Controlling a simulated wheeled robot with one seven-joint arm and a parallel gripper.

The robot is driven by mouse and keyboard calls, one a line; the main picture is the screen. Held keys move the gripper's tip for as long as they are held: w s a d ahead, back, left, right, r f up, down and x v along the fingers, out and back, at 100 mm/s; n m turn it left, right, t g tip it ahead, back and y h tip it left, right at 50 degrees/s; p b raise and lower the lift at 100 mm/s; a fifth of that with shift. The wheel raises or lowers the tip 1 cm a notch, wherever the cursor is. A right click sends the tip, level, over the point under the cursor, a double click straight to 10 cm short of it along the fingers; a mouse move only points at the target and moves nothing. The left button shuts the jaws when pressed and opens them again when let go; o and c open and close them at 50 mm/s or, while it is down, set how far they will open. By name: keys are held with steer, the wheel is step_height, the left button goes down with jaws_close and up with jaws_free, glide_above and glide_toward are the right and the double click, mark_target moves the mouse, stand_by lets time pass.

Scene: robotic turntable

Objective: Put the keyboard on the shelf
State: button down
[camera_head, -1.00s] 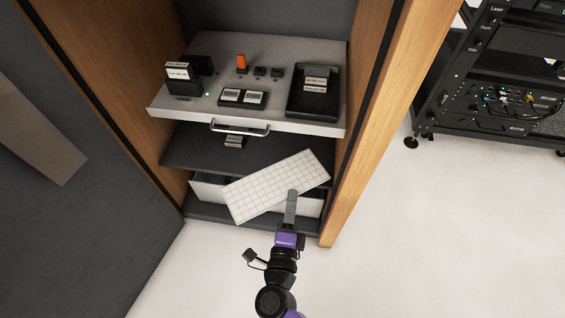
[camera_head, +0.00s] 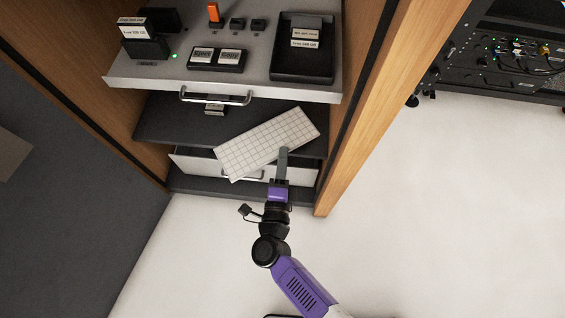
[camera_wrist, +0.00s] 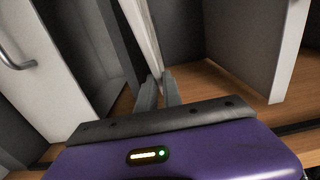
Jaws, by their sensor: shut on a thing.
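The white keyboard (camera_head: 262,143) is tilted in the head view, in front of the dark shelf (camera_head: 176,122) of the cabinet and partly overlapping it. My gripper (camera_head: 282,160) is shut on the keyboard's near edge. In the wrist view the keyboard (camera_wrist: 141,30) shows edge-on, rising from between my two fingers (camera_wrist: 159,90). From these views I cannot tell whether the keyboard touches the shelf. A small labelled item (camera_head: 214,109) sits on the shelf behind it.
Above the shelf is a grey pull-out top (camera_head: 150,75) with a handle (camera_head: 215,98), bearing labelled devices and a black tray (camera_head: 302,72). Below is a white drawer (camera_head: 195,165). A wooden side panel (camera_head: 362,100) bounds the right. Free floor lies right.

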steer(key=shift+f+b, duration=0.65)
steer(key=shift+f, duration=0.75)
steer(key=shift+f, duration=0.1)
steer(key=shift+f, duration=0.15)
steer(key=c, duration=1.5)
jaws_free()
steer(key=s+p, duration=0.1)
steer(key=s, duration=0.5)
steer(key=s+p, duration=0.2)
steer(key=s, duration=0.4)
steer(key=shift+a+r, duration=0.2)
